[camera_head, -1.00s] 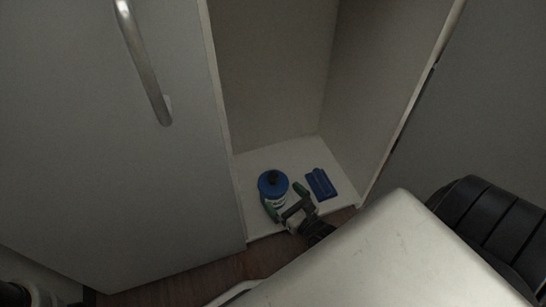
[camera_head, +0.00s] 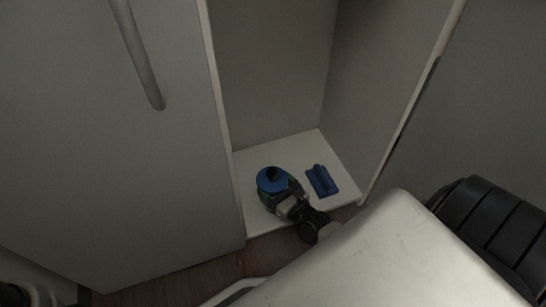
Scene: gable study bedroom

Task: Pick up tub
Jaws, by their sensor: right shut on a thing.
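The tub (camera_head: 270,181) has a round blue top with a dark knob and stands on the white floor of the open cabinet. My right gripper (camera_head: 283,194) reaches in from the lower right and is shut on the tub's side, below the blue top. The gripper hides much of the tub's lower body. Whether the tub touches the cabinet floor cannot be told.
A flat blue object with a raised handle (camera_head: 322,181) lies on the cabinet floor (camera_head: 300,151) just right of the tub. A grey door with a metal handle (camera_head: 143,70) stands at the left. The cabinet's right side wall (camera_head: 385,100) bounds the space. Wooden floor shows in front.

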